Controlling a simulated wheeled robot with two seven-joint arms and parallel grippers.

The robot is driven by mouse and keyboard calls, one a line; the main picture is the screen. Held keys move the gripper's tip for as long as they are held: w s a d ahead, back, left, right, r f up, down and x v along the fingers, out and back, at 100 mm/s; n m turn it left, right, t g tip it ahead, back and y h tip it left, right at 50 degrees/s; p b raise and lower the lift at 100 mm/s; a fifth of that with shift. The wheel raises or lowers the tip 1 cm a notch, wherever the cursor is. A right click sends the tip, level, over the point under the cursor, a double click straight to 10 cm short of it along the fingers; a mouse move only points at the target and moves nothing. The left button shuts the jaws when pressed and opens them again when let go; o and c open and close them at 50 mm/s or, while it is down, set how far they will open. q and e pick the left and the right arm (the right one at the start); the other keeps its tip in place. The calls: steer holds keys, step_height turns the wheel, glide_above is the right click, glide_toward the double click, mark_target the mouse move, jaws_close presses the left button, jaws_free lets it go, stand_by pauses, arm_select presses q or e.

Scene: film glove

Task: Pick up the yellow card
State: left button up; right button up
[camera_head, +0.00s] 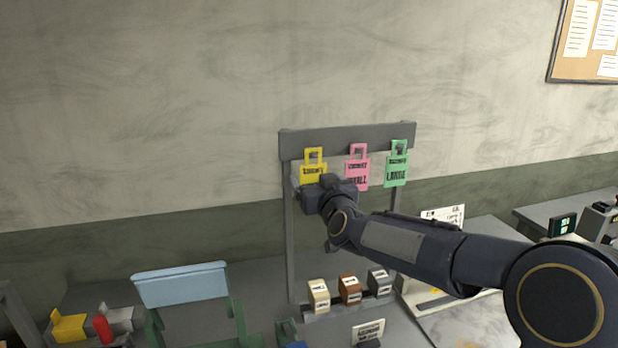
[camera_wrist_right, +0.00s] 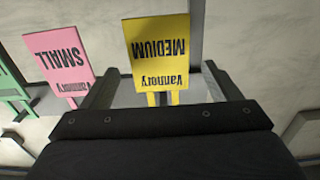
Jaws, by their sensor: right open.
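The yellow card (camera_head: 314,168) hangs by its looped top from a grey rack's crossbar, at the left of a row of cards. In the right wrist view the yellow card (camera_wrist_right: 160,50) appears upside down, reads "MEDIUM", and shows between the two fingers. My right gripper (camera_head: 313,190) is at the card's lower part, covering its bottom in the head view. Its fingers are open, one on each side of the card in the wrist view (camera_wrist_right: 161,78). I cannot tell whether they touch it. My left gripper is not in view.
A pink card (camera_head: 358,170) and a green card (camera_head: 397,172) hang to the right on the same rack (camera_head: 345,138). Several small labelled blocks (camera_head: 350,290) stand below. A light blue panel (camera_head: 182,285) stands at lower left. The wall is behind.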

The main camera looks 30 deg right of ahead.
mark_target(313, 176)
steer(key=p+x, duration=0.1)
steer(key=x, duration=0.3)
steer(key=shift+a, duration=0.1)
steer(key=shift+w+d+p, duration=0.2)
steer(key=shift+w+p, duration=0.15)
steer(key=shift+w, duration=0.05)
steer(key=shift+s, duration=0.1)
steer(key=c, duration=1)
